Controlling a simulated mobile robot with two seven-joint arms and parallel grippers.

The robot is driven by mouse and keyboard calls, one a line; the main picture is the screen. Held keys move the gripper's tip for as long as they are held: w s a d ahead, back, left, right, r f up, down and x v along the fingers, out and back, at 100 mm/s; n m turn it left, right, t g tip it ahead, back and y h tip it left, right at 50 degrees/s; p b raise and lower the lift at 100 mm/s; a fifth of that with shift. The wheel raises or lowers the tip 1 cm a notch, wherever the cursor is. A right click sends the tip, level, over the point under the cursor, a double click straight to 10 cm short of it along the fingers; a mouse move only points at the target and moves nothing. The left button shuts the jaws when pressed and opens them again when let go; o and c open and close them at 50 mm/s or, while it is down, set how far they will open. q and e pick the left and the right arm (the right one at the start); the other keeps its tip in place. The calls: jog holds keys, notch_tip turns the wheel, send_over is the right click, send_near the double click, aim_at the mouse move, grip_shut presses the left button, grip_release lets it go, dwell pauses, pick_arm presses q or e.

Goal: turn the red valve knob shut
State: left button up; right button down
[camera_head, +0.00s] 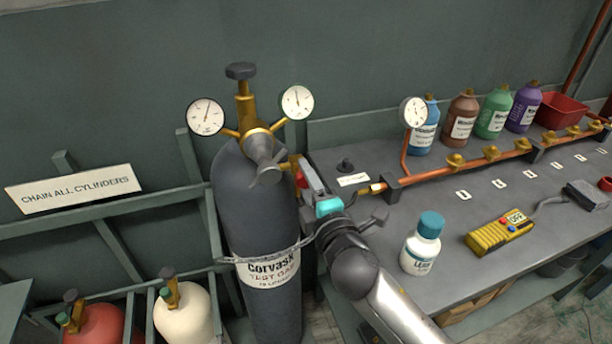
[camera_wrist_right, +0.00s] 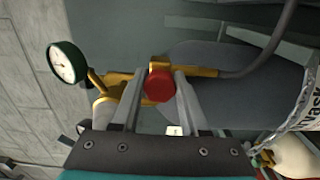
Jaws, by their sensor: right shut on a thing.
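The red valve knob (camera_head: 301,181) sits on a brass fitting at the right side of the grey gas cylinder's (camera_head: 258,215) top. It shows clearly in the right wrist view (camera_wrist_right: 158,85), between my two fingers. My right gripper (camera_head: 306,176) reaches in from the lower right and is shut on the knob; its fingers also show in the right wrist view (camera_wrist_right: 159,77). In the head view the gripper hides part of the knob. My left gripper is in neither view.
Two pressure gauges (camera_head: 206,116) (camera_head: 297,102) flank the cylinder's valve. A chain (camera_head: 270,258) crosses the cylinder. The bench (camera_head: 375,160) at right carries a copper pipe (camera_head: 430,174), a white bottle (camera_head: 422,245) and a yellow meter (camera_head: 499,235). Smaller cylinders (camera_head: 184,312) stand lower left.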

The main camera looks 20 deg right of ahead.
jog(key=m+p, duration=0.1)
jog(key=m, duration=0.4)
jog(key=shift+m+p, duration=0.3)
jog(key=shift+p, duration=0.05)
jog(key=m+p, duration=0.2)
jog(key=m, duration=0.3)
jog(key=shift+f+p, duration=0.1)
jog(key=shift+p, duration=0.2)
jog(key=shift+m, duration=0.3)
jog(key=shift+c, duration=2.1)
grip_release()
jog(key=s, duration=1.5)
jog(key=shift+s+d+p, duration=0.15)
jog(key=shift+d+p, duration=0.05)
jog(key=shift+p, duration=0.2)
